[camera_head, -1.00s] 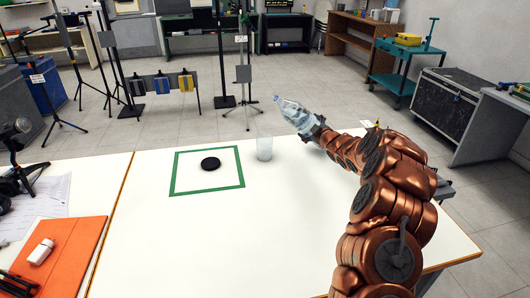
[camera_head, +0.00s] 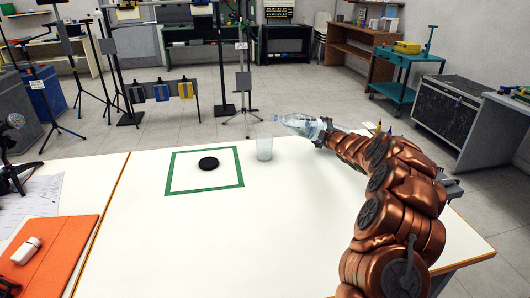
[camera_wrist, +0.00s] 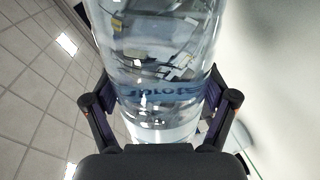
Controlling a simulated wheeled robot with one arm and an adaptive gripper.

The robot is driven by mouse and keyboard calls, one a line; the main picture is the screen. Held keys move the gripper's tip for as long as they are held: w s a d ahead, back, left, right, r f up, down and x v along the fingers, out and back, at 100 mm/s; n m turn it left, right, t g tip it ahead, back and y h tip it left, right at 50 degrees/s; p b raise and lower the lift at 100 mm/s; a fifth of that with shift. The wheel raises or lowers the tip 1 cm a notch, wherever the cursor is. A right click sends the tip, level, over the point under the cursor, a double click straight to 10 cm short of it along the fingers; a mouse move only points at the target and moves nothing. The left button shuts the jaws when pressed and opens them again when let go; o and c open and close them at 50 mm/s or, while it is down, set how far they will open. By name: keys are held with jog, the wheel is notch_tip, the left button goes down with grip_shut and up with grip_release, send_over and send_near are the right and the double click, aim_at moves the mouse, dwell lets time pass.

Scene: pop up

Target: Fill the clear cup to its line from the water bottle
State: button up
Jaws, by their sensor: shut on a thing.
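The clear cup (camera_head: 264,148) stands upright on the white table, just right of the green square outline. The water bottle (camera_head: 301,124) is clear with a blue cap end. It lies nearly level in the air, its neck pointing left, close to and above the right side of the cup. My gripper (camera_head: 322,134) is shut around the bottle's body. In the wrist view the bottle (camera_wrist: 160,50) fills the middle, with a blue label band, between the two fingers of my gripper (camera_wrist: 160,108). I see no stream of water, and the cup's line is too small to make out.
A black disc (camera_head: 208,163) lies inside the green square outline (camera_head: 205,191) on the white table (camera_head: 230,245). An orange folder (camera_head: 50,258) with a small white object lies at the left. The table's middle and front are clear.

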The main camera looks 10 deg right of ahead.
jog(key=shift+d+f+b, duration=0.2)
jog(key=shift+d+b, duration=0.05)
jog(key=shift+b, duration=0.3)
jog(key=shift+n+b, duration=0.4)
jog(key=shift+b, duration=0.15)
jog(key=n+b, duration=0.1)
jog(key=b, duration=0.1)
jog(key=shift+a+b, duration=0.2)
jog(key=shift+b, duration=0.2)
jog(key=shift+r, duration=0.2)
jog(key=shift+r+n+h, duration=0.3)
jog(key=shift+r+h, duration=0.1)
jog(key=shift+r, duration=0.15)
dwell(2.5)
dwell(0.4)
